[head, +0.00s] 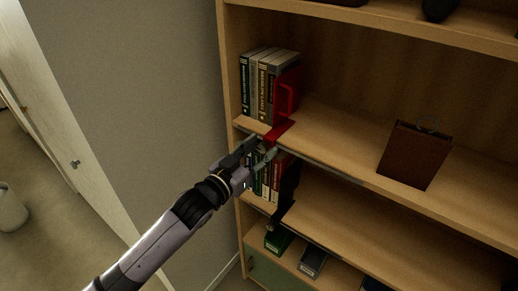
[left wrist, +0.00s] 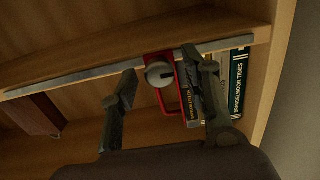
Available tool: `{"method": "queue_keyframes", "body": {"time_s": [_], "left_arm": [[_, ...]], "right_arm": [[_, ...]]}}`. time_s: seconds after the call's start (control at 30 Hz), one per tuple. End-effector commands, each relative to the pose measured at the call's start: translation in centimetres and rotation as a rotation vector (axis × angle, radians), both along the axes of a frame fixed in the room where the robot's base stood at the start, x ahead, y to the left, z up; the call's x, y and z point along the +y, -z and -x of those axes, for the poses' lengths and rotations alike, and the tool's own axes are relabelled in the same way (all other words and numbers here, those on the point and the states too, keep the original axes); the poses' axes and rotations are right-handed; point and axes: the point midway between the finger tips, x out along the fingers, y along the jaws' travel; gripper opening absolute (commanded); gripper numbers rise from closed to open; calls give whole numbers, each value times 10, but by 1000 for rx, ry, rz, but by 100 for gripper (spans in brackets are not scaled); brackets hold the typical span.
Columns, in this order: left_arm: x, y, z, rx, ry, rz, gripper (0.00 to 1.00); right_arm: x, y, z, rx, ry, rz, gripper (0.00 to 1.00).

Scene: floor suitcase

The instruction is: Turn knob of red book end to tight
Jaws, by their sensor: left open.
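The red book end (head: 287,99) stands on the middle shelf against the right side of a row of books, and its lower part hooks over the shelf's front edge. In the left wrist view the red book end (left wrist: 167,101) shows with its round grey knob (left wrist: 159,73) facing me. My left gripper (head: 268,153) is at the shelf edge just below and in front of the book end. In the wrist view my left gripper (left wrist: 160,64) is open, with one finger on each side of the knob; contact is not clear. The knob is hidden in the head view. My right gripper is not in view.
Upright books (head: 258,82) fill the shelf's left end. A metal strip (left wrist: 90,78) runs along the shelf edge. A brown book-like object (head: 414,155) stands farther right. The shelf between is clear.

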Motion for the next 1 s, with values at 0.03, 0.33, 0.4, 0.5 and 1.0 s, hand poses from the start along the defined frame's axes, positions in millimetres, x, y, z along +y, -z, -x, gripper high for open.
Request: {"method": "queue_keyframes", "body": {"time_s": [0.03,0.33,0.4,0.5,1.0], "left_arm": [[0,0,0,0,0,0,43],[0,0,0,0,0,0,27],[0,0,0,0,0,0,22],[0,0,0,1,0,1,16],[1,0,0,-6,0,-10,0]], "right_arm": [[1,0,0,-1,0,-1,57],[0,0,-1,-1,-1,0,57],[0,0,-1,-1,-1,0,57],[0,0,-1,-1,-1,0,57],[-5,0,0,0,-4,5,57]]}}
